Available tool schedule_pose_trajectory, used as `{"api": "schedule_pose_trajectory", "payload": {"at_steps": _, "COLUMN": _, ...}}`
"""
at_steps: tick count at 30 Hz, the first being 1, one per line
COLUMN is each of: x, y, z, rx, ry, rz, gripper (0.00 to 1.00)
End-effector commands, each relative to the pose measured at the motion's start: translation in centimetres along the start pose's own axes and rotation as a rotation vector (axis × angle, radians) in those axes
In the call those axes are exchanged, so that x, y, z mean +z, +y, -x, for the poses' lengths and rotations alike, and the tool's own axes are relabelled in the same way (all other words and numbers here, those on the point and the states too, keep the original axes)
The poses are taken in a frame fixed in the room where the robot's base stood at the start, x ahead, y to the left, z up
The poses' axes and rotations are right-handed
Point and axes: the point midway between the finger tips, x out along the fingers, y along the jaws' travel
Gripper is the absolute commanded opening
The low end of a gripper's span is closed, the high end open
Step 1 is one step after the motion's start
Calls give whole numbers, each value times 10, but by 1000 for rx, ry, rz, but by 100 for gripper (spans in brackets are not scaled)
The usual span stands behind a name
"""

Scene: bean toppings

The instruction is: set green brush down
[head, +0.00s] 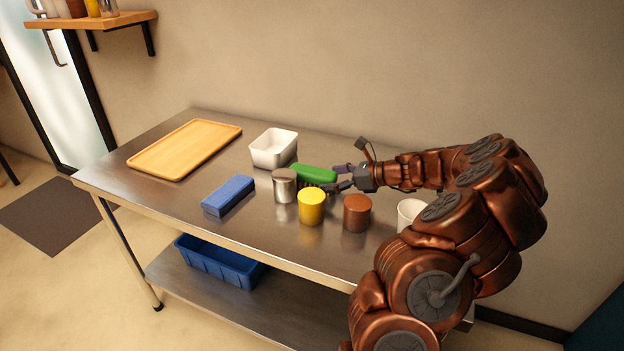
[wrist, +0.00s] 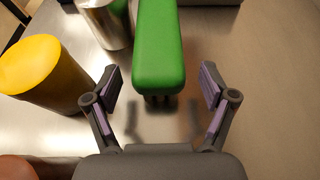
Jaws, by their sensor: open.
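The green brush (head: 314,173) lies on the steel table, behind the metal cup and yellow container in the head view. In the wrist view the green brush (wrist: 158,50) points away from me, its near end between or just beyond the fingertips, with dark bristles under it. My gripper (head: 343,177) is at the brush's right end. In the wrist view my gripper (wrist: 162,85) is open, with a clear gap on both sides of the brush. Whether the bristles touch the table is hard to tell.
A metal cup (head: 284,186), yellow container (head: 311,207), brown container (head: 357,212) and white cup (head: 409,212) stand along the front. A white bin (head: 273,148) is behind. A blue block (head: 228,195) and wooden tray (head: 160,163) lie left, with bare table (head: 130,187) around them.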

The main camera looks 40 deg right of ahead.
Motion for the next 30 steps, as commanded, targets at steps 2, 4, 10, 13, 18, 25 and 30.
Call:
{"api": "schedule_pose_trajectory", "payload": {"at_steps": 2, "x": 1, "y": 2, "z": -11, "rx": 4, "ry": 0, "rz": 0, "gripper": 83}}
{"api": "schedule_pose_trajectory", "payload": {"at_steps": 4, "x": 2, "y": 3, "z": -21, "rx": 3, "ry": 1, "rz": 1, "gripper": 83}}
{"api": "schedule_pose_trajectory", "payload": {"at_steps": 10, "x": 2, "y": 2, "z": -41, "rx": 1, "ry": 0, "rz": 0, "gripper": 83}}
{"api": "schedule_pose_trajectory", "payload": {"at_steps": 13, "x": 2, "y": 2, "z": -42, "rx": 0, "ry": 0, "rz": 0, "gripper": 83}}
{"api": "schedule_pose_trajectory", "payload": {"at_steps": 18, "x": 2, "y": 2, "z": -42, "rx": 0, "ry": 0, "rz": 0, "gripper": 78}}
{"api": "schedule_pose_trajectory", "payload": {"at_steps": 25, "x": 1, "y": 2, "z": -42, "rx": 0, "ry": 1, "rz": 0, "gripper": 54}}
{"api": "schedule_pose_trajectory", "payload": {"at_steps": 30, "x": 1, "y": 2, "z": -42, "rx": 0, "ry": 1, "rz": 1, "gripper": 36}}
